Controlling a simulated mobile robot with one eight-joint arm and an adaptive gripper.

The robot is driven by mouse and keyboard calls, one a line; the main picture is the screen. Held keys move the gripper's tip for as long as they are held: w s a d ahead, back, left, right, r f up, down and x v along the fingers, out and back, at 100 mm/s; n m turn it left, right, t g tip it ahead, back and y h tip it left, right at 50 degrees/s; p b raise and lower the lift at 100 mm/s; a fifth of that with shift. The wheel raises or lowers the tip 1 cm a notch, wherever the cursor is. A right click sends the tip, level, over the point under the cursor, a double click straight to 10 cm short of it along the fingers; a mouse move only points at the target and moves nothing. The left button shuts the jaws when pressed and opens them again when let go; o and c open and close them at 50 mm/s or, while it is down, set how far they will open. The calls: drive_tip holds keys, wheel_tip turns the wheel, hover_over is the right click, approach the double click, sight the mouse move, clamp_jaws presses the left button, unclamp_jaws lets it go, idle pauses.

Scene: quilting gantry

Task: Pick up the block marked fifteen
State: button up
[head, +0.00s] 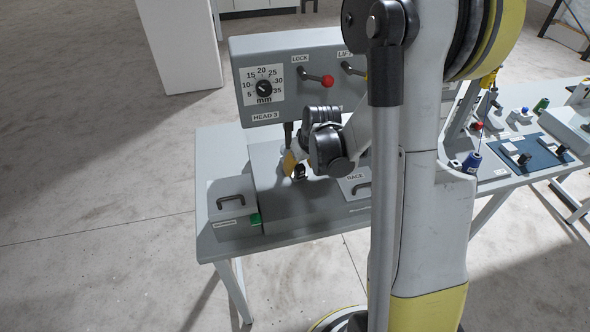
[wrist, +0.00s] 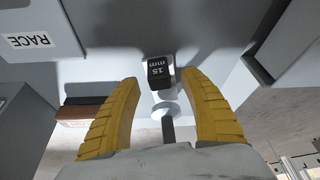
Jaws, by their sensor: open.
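The black block marked "15 mm" (wrist: 160,72) shows in the wrist view, its lettering upside down. It is between and slightly beyond the tips of my gripper (wrist: 159,80), whose two yellow fingers are spread on either side with gaps showing. Nothing is held. In the head view my gripper (head: 296,163) is low over the machine bed, below the head 3 panel. My arm hides part of that area, and I cannot clearly make out the block there.
The head 3 panel (head: 295,78) with a dial and a red-knobbed lever stands behind my gripper. A handled grey box (head: 233,208) is at the left of the table. A RACE label (wrist: 29,41) shows in the wrist view. A brown-and-black piece (wrist: 82,112) is beside one finger.

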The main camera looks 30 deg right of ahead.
drive_tip(key=shift+x, duration=1.1)
drive_tip(key=shift+c, duration=0.5)
clamp_jaws()
drive_tip(key=shift+r, duration=0.15)
